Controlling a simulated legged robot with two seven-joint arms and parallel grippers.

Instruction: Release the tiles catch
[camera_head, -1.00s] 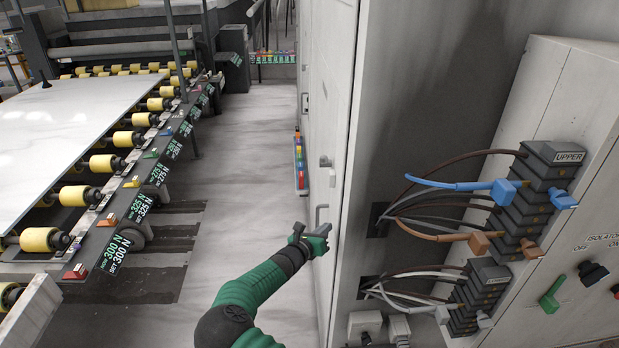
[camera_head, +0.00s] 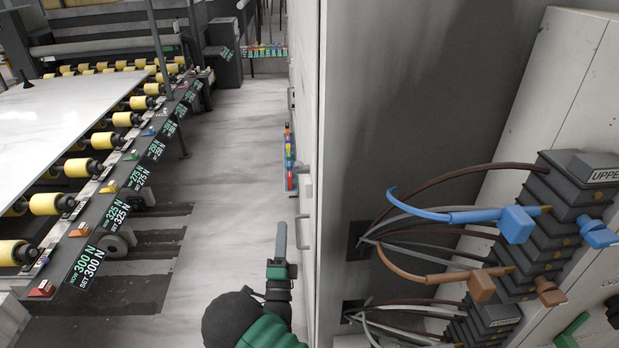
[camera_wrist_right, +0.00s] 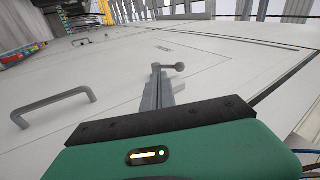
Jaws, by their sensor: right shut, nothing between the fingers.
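A grey catch with a rounded knob (camera_wrist_right: 178,67) sits on the pale cabinet door in the right wrist view. A small plate above it is too small to read. In the head view a grey door fitting (camera_head: 306,187) shows on the cabinet side, above a grey bar handle (camera_head: 300,235). A bar handle also shows left in the wrist view (camera_wrist_right: 52,106). My right gripper (camera_head: 281,224) is shut and empty, its fingers pointing away along the cabinet. In the wrist view its fingertips (camera_wrist_right: 157,76) overlap the catch's lower end; I cannot tell whether they touch. My left gripper is out of view.
The cabinet (camera_head: 308,110) stands close on the right of my arm. Cables and terminal blocks (camera_head: 560,225) stick out at right. A roller conveyor (camera_head: 75,235) carrying a pale slab (camera_head: 60,120) runs at left. The aisle floor (camera_head: 215,200) between is clear.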

